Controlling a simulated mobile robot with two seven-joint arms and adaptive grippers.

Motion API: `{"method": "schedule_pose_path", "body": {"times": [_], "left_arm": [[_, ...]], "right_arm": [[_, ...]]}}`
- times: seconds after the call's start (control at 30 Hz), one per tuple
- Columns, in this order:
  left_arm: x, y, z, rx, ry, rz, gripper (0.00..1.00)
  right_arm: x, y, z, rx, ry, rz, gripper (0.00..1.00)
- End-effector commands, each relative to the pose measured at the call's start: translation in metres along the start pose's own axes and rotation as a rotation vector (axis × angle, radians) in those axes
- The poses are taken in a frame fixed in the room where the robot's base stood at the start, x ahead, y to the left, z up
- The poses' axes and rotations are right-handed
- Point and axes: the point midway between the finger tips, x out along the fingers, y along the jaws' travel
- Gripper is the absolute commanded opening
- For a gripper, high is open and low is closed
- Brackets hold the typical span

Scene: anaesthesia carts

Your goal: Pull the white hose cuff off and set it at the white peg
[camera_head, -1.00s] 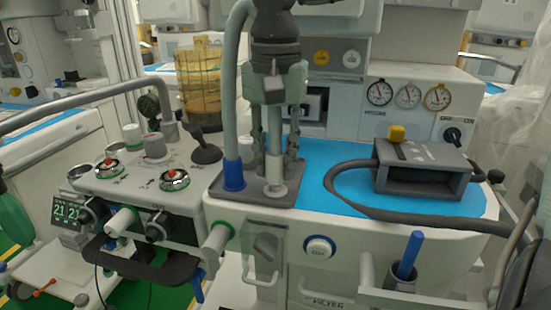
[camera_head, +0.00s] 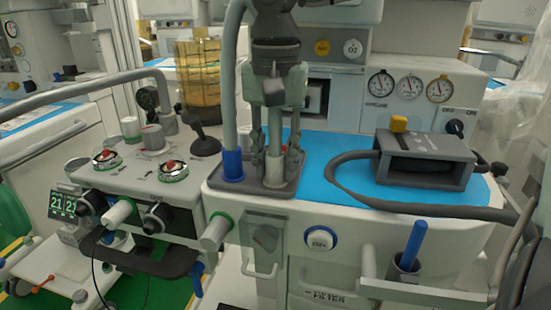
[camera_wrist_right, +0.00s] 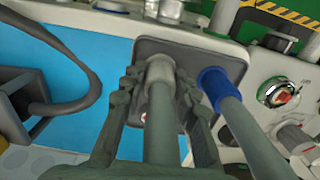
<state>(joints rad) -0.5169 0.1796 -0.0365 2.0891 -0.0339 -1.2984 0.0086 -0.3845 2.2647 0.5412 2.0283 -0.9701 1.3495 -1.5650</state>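The white hose cuff (camera_head: 275,170) looks pale grey. It stands upright on a dark plate (camera_head: 252,185) at the left end of the blue-topped cart, with a grey hose rising from it. In the right wrist view the cuff (camera_wrist_right: 160,72) sits between the fingertips. My right gripper (camera_head: 275,155) points down around it, one finger on each side. The fingers look slightly apart from the cuff; contact is hard to judge. White ports with green rings (camera_head: 217,232) (camera_head: 119,211) stick out from the cart fronts; I cannot tell which is the white peg. My left gripper is not in view.
A blue cuff (camera_head: 233,166) on another hose stands close left of my right gripper. A dark grey box (camera_head: 424,160) with a looping black hose lies on the blue mat (camera_head: 322,150). A blue stick (camera_head: 412,246) stands in a holder at front right.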

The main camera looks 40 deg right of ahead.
Motion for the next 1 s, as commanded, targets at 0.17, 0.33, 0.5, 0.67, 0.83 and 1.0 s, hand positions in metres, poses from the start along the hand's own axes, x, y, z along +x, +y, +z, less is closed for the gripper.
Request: {"method": "schedule_pose_path", "body": {"times": [0.17, 0.33, 0.5, 0.67, 0.83, 1.0], "left_arm": [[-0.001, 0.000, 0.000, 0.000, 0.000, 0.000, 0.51], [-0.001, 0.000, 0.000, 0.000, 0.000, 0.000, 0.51], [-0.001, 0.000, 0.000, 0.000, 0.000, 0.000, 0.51], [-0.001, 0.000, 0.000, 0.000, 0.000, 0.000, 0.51], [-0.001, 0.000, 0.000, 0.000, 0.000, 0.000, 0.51], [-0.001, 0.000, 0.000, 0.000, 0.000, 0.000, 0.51]], "right_arm": [[-0.001, 0.000, 0.000, 0.000, 0.000, 0.000, 0.51], [-0.001, 0.000, 0.000, 0.000, 0.000, 0.000, 0.51], [-0.005, 0.000, 0.000, 0.001, 0.001, -0.001, 0.51], [-0.029, -0.001, -0.001, 0.000, 0.003, -0.003, 0.51], [-0.066, -0.001, 0.000, 0.000, 0.004, -0.004, 0.51], [-0.098, -0.001, 0.000, 0.000, 0.003, -0.002, 0.51]]}}
